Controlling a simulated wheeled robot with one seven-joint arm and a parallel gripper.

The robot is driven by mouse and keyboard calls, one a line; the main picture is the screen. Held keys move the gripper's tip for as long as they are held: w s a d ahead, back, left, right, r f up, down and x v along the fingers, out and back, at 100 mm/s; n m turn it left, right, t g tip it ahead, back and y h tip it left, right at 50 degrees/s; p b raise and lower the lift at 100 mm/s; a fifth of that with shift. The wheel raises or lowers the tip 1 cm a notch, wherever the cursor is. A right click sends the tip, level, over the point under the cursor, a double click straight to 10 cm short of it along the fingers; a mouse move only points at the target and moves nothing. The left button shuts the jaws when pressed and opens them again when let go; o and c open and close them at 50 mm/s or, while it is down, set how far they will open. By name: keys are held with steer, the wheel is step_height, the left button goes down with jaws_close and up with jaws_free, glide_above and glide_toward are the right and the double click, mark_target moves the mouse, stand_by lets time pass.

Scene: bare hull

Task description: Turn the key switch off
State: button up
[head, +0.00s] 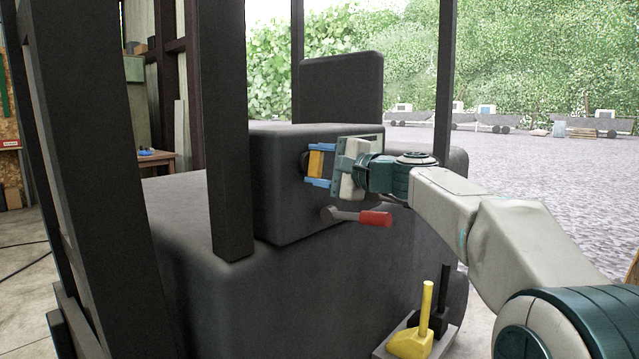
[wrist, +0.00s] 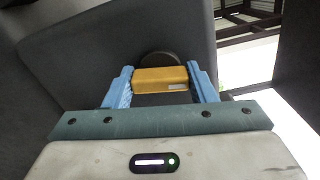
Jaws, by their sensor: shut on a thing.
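The key switch shows as a yellow-orange block (head: 315,163) on a dark round base (wrist: 158,58), on the side of the dark seat box. My gripper (head: 318,165) has its two blue fingers on either side of the block, and it is shut on it. In the wrist view the yellow block (wrist: 160,79) lies crosswise between the blue fingers (wrist: 161,85), touching or nearly touching both. The round base is partly hidden behind the block.
A lever with a red grip (head: 375,218) sticks out just below my gripper. A yellow lever (head: 424,315) and a black lever (head: 443,295) stand lower right. Dark upright posts (head: 222,130) rise left of the seat box (head: 275,185). Open ground lies at right.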

steer(key=shift+f+n+b, duration=0.2)
steer(key=shift+n+b, duration=0.75)
steer(key=shift+n, duration=0.15)
steer(key=o, duration=1)
steer(key=shift+r, duration=0.15)
steer(key=v, duration=1.4)
steer(key=shift+a, duration=0.1)
